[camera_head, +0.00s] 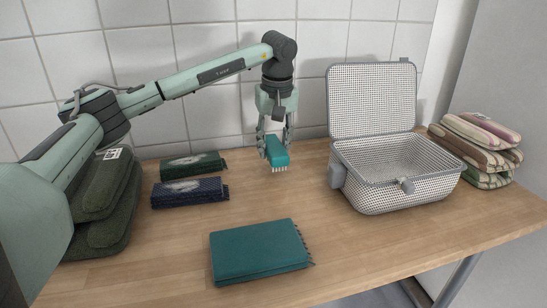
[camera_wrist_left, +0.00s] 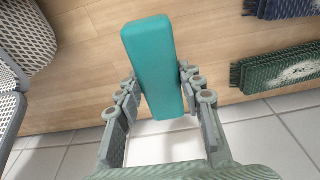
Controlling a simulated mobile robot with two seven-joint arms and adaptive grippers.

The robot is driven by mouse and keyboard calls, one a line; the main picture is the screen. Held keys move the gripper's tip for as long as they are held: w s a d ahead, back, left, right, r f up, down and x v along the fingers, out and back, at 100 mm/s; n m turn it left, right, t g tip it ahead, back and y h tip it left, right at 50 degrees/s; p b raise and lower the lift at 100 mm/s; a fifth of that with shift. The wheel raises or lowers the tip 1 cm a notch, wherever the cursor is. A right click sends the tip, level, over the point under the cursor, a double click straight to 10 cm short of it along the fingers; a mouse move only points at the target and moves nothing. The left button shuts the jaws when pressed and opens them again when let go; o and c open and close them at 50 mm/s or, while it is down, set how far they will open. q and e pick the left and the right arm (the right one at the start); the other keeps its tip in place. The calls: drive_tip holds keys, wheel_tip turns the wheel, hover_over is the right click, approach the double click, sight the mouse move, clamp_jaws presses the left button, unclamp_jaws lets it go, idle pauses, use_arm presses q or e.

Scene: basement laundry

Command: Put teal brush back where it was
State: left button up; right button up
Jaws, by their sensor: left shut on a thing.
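The teal brush (camera_head: 277,152) is a small block with pale bristles pointing down. My left gripper (camera_head: 273,138) is shut on it and holds it above the back middle of the wooden table. In the left wrist view the teal brush (camera_wrist_left: 152,66) sits between the two fingers of the left gripper (camera_wrist_left: 158,95), its smooth back toward the camera. Whether the bristles touch the table is hard to tell. The right gripper is not in view.
A dotted lidded basket (camera_head: 400,205) stands open and empty at right. Folded blankets flank the table: striped (camera_head: 475,150), green (camera_head: 105,205). Green (camera_head: 193,165) and navy (camera_head: 188,191) fringed cloths lie at left, a teal one (camera_head: 258,252) in front. Bare wood (camera_head: 300,200) separates them.

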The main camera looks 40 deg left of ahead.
sight(275, 148)
use_arm(q)
drive_tip(key=shift+f, duration=1.7)
drive_tip(key=shift+s, duration=0.1)
drive_tip(key=shift+f, duration=0.2)
drive_tip(key=o, duration=1)
drive_tip(key=shift+r, duration=0.15)
drive_tip(key=r, duration=0.4)
drive_tip(key=d+r, duration=0.1)
drive_tip(key=r, duration=0.3)
drive_tip(key=s+r, duration=0.1)
drive_tip(key=r, duration=0.3)
drive_tip(key=shift+d, duration=0.15)
